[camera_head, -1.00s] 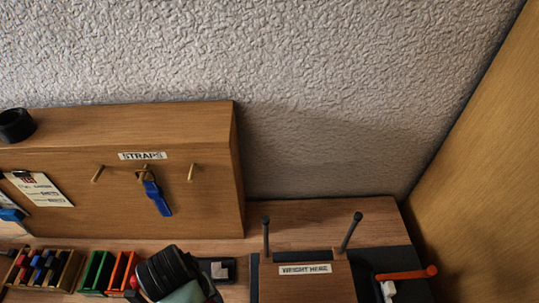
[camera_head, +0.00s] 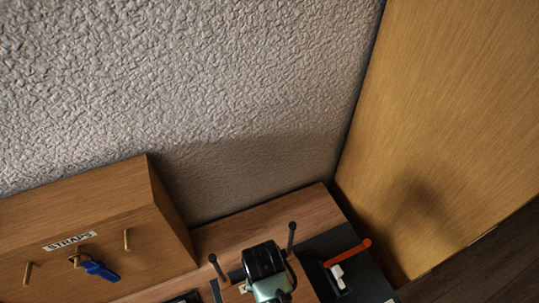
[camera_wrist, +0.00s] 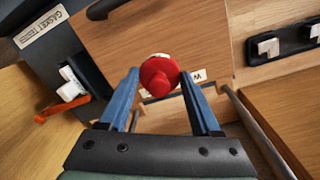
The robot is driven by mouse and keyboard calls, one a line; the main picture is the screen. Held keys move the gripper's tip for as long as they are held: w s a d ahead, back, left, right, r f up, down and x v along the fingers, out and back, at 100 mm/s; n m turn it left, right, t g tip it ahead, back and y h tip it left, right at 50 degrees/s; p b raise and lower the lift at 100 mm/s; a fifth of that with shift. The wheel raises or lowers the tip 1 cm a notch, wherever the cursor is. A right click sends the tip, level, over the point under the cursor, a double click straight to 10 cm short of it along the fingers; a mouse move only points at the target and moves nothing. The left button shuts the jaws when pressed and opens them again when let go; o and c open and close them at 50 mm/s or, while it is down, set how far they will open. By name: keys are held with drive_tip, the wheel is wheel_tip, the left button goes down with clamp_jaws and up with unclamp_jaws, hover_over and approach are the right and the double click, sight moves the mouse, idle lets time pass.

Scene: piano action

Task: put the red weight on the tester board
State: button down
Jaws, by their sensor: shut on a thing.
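The red weight (camera_wrist: 158,80), a round red piece with a pale end, is between the two blue fingers of my gripper (camera_wrist: 160,76), which is shut on it. The wooden tester board (camera_wrist: 110,42) lies beyond the weight in the wrist view. A white label strip on it is partly covered by the weight and fingers. In the head view, my gripper (camera_head: 268,288) is over the board (camera_head: 233,294), between two black-topped posts. It hides the weight there. I cannot tell whether the weight touches the board.
The black tester base carries an orange lever (camera_head: 348,253) and a white switch (camera_head: 337,273) right of the board. A wooden box with pegs and a blue strap (camera_head: 98,270) stands left. The wooden side wall (camera_head: 450,120) closes the right side. Black panels with white switches (camera_wrist: 268,46) show in the wrist view.

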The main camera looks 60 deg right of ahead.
drive_tip(key=shift+f, duration=2.3)
drive_tip(key=shift+c, duration=0.4)
unclamp_jaws()
drive_tip(key=shift+f, duration=0.15)
drive_tip(key=r, duration=1.2)
drive_tip(key=shift+w+a+r+b, duration=0.1)
drive_tip(key=shift+w+r+b, duration=0.05)
drive_tip(key=shift+w+b, duration=0.15)
